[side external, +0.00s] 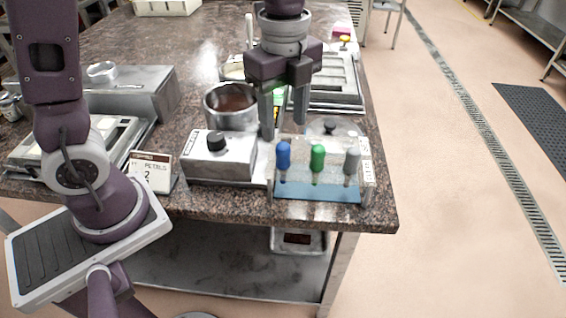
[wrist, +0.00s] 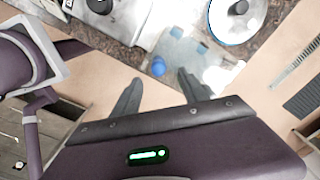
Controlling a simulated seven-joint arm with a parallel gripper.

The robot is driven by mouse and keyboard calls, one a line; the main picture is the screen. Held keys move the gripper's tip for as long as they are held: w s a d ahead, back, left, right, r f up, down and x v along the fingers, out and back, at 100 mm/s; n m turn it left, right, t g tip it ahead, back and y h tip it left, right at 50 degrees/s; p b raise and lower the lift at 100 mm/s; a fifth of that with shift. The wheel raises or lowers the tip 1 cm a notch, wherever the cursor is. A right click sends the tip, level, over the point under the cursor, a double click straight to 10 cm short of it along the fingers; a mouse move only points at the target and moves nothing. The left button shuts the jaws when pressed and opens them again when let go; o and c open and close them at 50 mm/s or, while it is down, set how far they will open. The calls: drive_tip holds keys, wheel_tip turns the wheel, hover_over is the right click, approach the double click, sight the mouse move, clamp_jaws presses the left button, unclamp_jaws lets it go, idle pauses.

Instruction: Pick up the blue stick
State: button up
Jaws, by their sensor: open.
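The blue stick (side external: 283,155) stands upright at the left end of a clear rack with a blue base (side external: 318,190), near the table's front edge. A green stick (side external: 317,156) and a grey stick (side external: 351,160) stand to its right. My gripper (side external: 284,126) is open and points down, its fingertips above and slightly behind the blue stick in the picture. In the wrist view the rounded blue top (wrist: 158,67) shows just beyond the gap between my open fingers (wrist: 160,76). Nothing is between the fingers. I cannot make out the green and grey sticks there.
A metal box with a black knob (side external: 218,157) stands left of the rack, with a pot of brown liquid (side external: 232,106) behind it. A small sign (side external: 152,171) stands further left. A metal tray unit (side external: 328,84) lies behind.

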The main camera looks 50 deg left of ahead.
sight(283, 144)
wheel_tip(283, 144, down, 7)
drive_tip(key=shift+s+f, duration=0.1)
drive_tip(key=shift+f, duration=0.05)
clamp_jaws()
